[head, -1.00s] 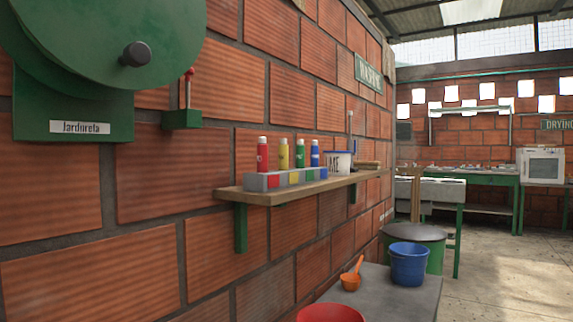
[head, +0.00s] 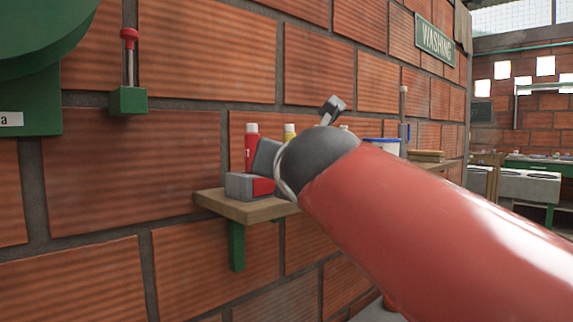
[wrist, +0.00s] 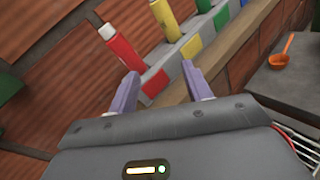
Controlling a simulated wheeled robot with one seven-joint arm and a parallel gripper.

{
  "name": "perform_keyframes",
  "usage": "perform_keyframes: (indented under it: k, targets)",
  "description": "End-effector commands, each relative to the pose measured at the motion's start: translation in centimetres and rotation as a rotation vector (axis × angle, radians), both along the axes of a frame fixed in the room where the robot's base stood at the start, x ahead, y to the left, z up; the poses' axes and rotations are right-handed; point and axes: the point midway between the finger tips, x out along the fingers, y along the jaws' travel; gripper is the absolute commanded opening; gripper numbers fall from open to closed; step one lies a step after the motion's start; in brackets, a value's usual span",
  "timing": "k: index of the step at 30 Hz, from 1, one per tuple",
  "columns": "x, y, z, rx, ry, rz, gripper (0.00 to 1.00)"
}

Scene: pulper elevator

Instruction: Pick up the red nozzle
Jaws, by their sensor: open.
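The red nozzle (head: 251,147) is a red tube with a pale cap, upright at the left end of a rack on the wall shelf. In the wrist view the red nozzle (wrist: 121,49) looks tilted and lies ahead of my left finger. My gripper (wrist: 159,74) is open and empty, with its two fingers pointing toward the rack. The red nozzle is not between them. A yellow nozzle (wrist: 165,20) stands beside the red one.
The grey rack (head: 239,185) with coloured squares rests on the wooden shelf (head: 244,209), against a brick wall. A green box with a red-knobbed lever (head: 129,98) is on the wall to the left. An orange scoop (wrist: 281,57) lies on a grey surface below.

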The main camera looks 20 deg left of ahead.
Motion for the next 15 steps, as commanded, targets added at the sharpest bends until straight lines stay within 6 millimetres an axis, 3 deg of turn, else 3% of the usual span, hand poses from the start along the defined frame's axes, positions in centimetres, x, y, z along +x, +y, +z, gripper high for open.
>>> perform_keyframes:
  k: [3, 6, 15]
  targets:
    - [-0.8, 3.0, 2.8, -0.115, -0.150, 0.081, 0.49]
    - [-1.1, 4.2, 4.0, -0.171, -0.224, 0.111, 0.49]
    - [1.0, 6.2, 4.3, -0.198, -0.257, 0.123, 0.49]
